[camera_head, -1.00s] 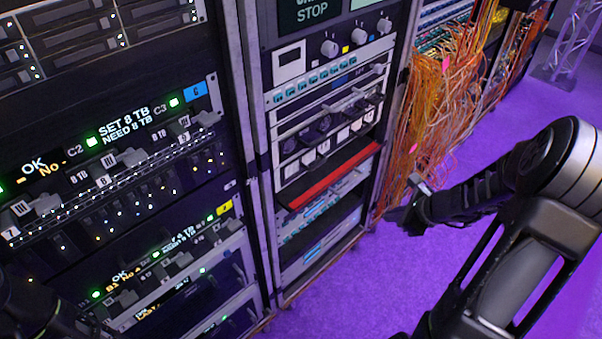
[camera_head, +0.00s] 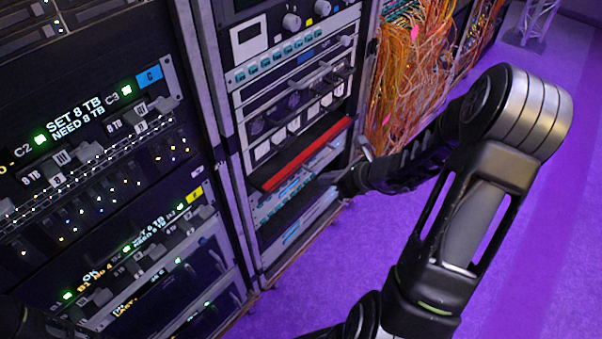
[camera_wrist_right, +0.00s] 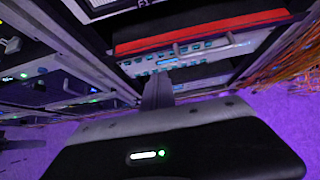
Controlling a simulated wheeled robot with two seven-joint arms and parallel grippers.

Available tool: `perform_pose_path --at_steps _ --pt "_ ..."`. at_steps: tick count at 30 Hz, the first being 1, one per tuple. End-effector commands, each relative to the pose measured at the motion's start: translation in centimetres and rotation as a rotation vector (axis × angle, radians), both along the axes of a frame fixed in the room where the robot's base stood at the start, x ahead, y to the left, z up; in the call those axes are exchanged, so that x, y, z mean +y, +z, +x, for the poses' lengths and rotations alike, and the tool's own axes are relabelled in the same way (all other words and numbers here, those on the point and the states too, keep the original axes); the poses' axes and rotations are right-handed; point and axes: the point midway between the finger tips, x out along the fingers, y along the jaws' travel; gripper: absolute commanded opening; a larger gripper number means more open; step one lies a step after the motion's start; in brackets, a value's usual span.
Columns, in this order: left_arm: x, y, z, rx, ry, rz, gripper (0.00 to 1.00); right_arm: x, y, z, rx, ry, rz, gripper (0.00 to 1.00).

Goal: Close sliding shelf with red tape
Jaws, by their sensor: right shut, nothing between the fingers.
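The sliding shelf with red tape (camera_head: 308,155) sticks out from the middle rack, with the red strip along its front edge. It also shows in the right wrist view (camera_wrist_right: 200,34), above the fingers. My right gripper (camera_head: 328,183) is shut and empty, just below and in front of the shelf's right part. In the right wrist view the shut fingers (camera_wrist_right: 158,92) point toward the rack below the red strip; I cannot tell whether they touch anything. A dark part of my left arm (camera_head: 30,322) shows at the lower left corner, but its fingers are not visible.
A rack of drives with lit labels (camera_head: 90,130) stands at the left. Orange cables (camera_head: 410,85) hang at the right of the shelf, close to my right forearm. Units with knobs and white switches (camera_head: 295,125) sit above the shelf. The purple floor (camera_head: 530,240) is clear at right.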

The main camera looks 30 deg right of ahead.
Motion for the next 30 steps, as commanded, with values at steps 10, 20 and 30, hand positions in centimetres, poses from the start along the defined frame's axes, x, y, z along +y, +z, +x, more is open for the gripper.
perform_pose_path --at_steps 10,20,30 --pt "0.0 -1.2 0.0 -0.001 0.000 0.000 0.29 1.6 -5.0 4.9 0.003 0.002 0.002 0.00" --pt "0.0 -0.2 0.0 -0.001 0.000 0.000 0.29 2.6 -4.7 8.6 0.002 0.001 0.000 0.00" --pt "0.0 -0.3 0.0 0.000 0.000 0.000 0.29 2.6 -4.7 8.8 0.001 0.000 0.000 0.00"
